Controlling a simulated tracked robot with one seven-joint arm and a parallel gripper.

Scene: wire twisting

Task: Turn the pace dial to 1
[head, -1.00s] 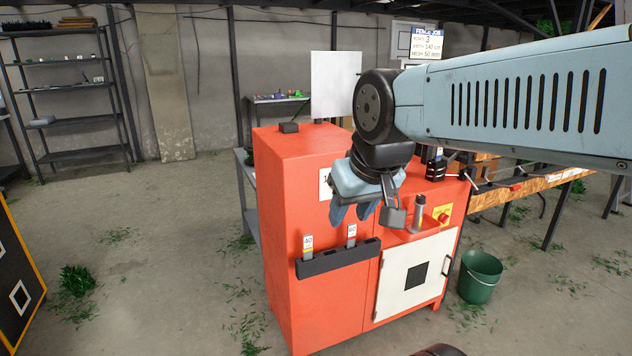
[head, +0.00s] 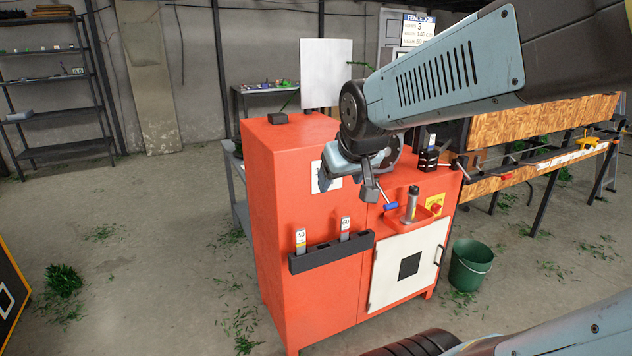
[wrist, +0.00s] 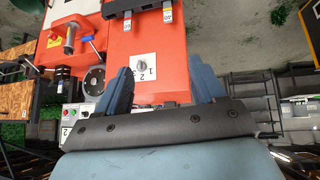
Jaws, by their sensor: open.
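The pace dial (wrist: 141,66) is a small grey knob on a white plate marked with numbers, set in the orange machine (head: 288,190). In the wrist view it lies beyond my fingers, nearer the left one, and its exact setting is too small to tell. In the head view my gripper (head: 325,178) is in front of the white plate (head: 334,180) and hides most of it, with the dial not visible. In the wrist view my gripper (wrist: 163,85) shows two blue fingers spread apart with nothing between them. The fingers look apart from the dial.
A black holder (head: 330,255) with tagged pieces juts from the machine front below my gripper. A grey post (head: 411,204) and a blue-handled lever (head: 391,206) stand at its right. A green bucket (head: 470,268) is on the floor. A round black handwheel (wrist: 95,80) shows in the wrist view.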

